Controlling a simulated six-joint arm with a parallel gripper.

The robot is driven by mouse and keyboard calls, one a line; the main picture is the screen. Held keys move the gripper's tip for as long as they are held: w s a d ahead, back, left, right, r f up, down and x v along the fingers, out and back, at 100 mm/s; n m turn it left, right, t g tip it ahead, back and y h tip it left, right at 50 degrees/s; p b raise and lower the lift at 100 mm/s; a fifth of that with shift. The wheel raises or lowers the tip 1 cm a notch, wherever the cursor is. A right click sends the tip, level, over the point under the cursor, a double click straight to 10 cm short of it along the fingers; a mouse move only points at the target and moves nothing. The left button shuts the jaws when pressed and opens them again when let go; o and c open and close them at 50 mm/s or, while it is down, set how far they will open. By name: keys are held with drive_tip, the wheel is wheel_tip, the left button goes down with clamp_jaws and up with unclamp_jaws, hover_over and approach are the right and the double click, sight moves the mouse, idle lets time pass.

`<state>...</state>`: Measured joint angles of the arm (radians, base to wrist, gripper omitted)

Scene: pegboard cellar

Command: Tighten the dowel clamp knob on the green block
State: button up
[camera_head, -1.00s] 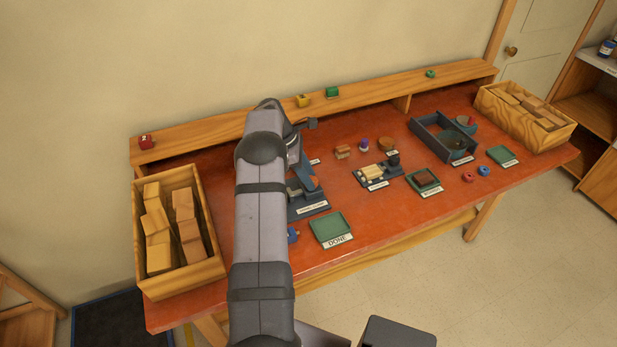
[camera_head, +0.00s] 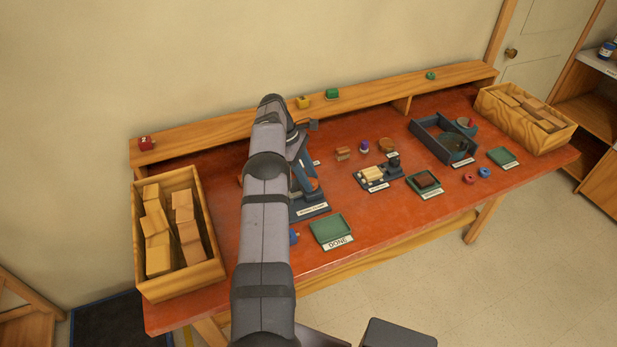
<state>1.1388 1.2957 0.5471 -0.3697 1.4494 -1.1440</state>
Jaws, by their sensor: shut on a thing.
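The dowel clamp station stands just right of my arm. Its dark base carries a white label (camera_head: 312,210), too small to read surely. A blue-grey upright part (camera_head: 304,165) and an orange-brown round piece (camera_head: 312,185) show there. My forearm covers the rest of the station, and I cannot make out the clamp knob or a block in it. My gripper is hidden behind my own arm, so its hold does not show. A small green block (camera_head: 332,93) sits on the back ledge; I cannot tell whether it is the task's block.
A green DONE tray (camera_head: 331,246) lies at the front, right of my arm. Wooden crates of blocks stand at the left (camera_head: 213,268) and right (camera_head: 488,108). Other stations fill the right half. The red tabletop (camera_head: 375,228) is clear right of the DONE tray.

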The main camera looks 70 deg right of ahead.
drive_tip(key=o, duration=1.1)
drive_tip(key=shift+c, duration=0.2)
drive_tip(key=shift+d+r+b, duration=0.1)
drive_tip(key=shift+r+b, duration=0.25)
drive_tip(key=shift+r, duration=0.25)
wheel_tip(320, 180, up, 9)
drive_tip(key=p, duration=0.1)
drive_tip(key=shift+f, duration=0.15)
